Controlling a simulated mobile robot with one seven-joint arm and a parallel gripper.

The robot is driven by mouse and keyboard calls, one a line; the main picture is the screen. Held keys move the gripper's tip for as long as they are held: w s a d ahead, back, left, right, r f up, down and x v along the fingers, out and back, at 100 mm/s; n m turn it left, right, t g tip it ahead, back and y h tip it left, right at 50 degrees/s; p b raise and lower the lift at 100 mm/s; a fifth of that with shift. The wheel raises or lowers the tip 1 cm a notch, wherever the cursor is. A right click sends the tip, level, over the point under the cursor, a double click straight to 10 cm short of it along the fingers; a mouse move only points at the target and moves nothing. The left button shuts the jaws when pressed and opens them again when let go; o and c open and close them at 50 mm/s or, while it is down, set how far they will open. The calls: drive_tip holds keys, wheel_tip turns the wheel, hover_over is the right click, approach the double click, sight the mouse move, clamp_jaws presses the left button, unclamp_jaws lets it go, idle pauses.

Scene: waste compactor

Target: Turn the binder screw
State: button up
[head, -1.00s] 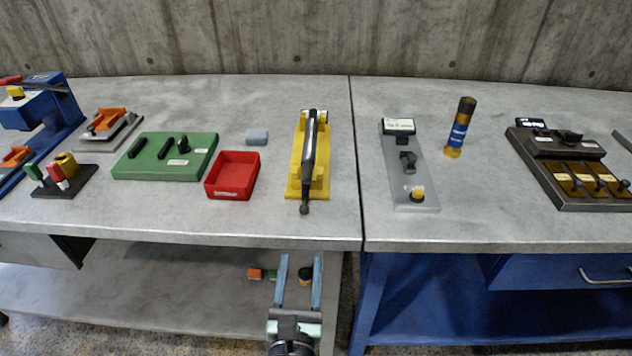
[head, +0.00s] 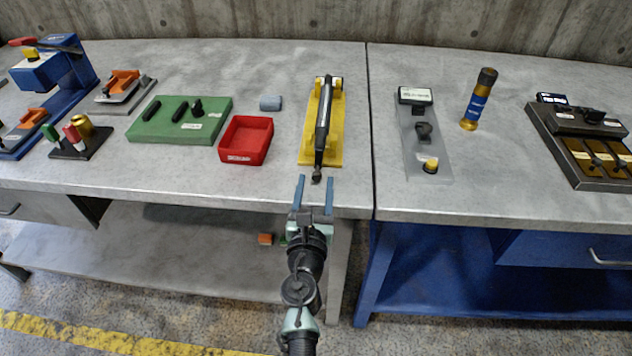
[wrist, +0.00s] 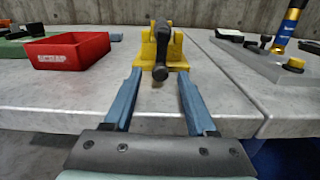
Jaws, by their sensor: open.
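A yellow fixture (head: 334,150) stands near the front edge of the left table, with a long dark bar (head: 323,120) on it that points towards me. The bar ends in a dark round tip (head: 316,178) at the front. I take this bar for the binder screw, but no label tells. In the wrist view the yellow fixture (wrist: 177,54) is straight ahead, and the dark tip (wrist: 160,73) shows between the fingertips. My gripper (head: 315,181) is open and empty at the table's front edge, in line with the bar. I cannot tell whether the fingers reach around the tip.
A red tray (head: 224,155), labelled scrap in the wrist view (wrist: 55,58), stands left of the fixture. A green block (head: 150,132) is further left. A grey plate with knobs (head: 440,170) and a blue-gold cylinder (head: 478,100) are to the right. The table's front edge (head: 250,190) lies close.

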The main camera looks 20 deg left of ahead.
drive_tip(key=shift+w+a, duration=0.2)
drive_tip(key=shift+w, duration=0.5)
clamp_jaws()
